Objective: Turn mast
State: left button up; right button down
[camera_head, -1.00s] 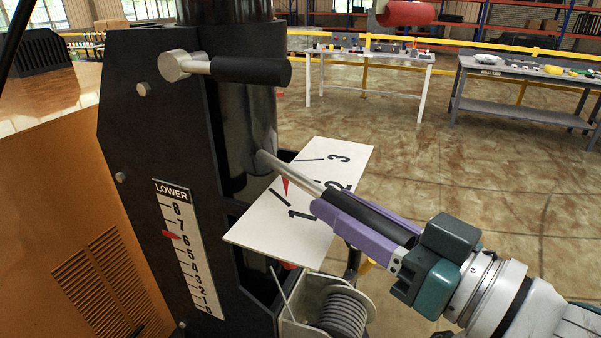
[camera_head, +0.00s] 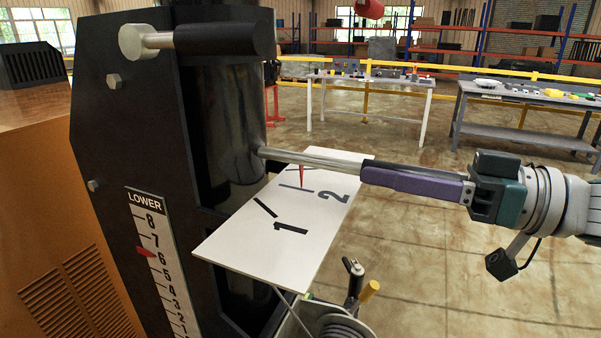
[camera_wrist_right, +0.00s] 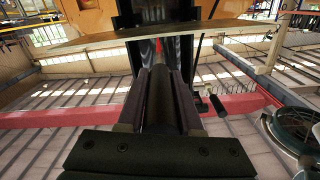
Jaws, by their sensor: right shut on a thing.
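The black mast (camera_head: 225,130) stands upright at the left of the head view. A metal bar (camera_head: 310,157) sticks out of it to the right. My right gripper (camera_head: 400,178), with purple fingers, is shut on the bar's dark handle, and the fingers hide most of that handle. In the right wrist view the gripper (camera_wrist_right: 168,85) points at the mast. Below the bar is a white plate (camera_head: 250,247) with the numbers 1 and 2. A red pointer (camera_head: 301,172) stands over the plate, near the mark beside the 2. My left gripper is not in view.
A black-handled crank (camera_head: 200,40) is on the mast's upper side. A scale marked LOWER (camera_head: 158,265) has its red pointer near 6. A winch drum (camera_head: 340,328) sits below the plate. Two tables (camera_head: 365,82) (camera_head: 520,95) stand behind, with open floor before them.

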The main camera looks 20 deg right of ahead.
jog(key=c, duration=0.6)
grip_release()
jog(key=shift+w, duration=0.1)
jog(key=b+v, duration=0.2)
jog(key=v, duration=0.7)
jog(key=shift+s+d, duration=0.25)
jog(key=shift+s, duration=0.1)
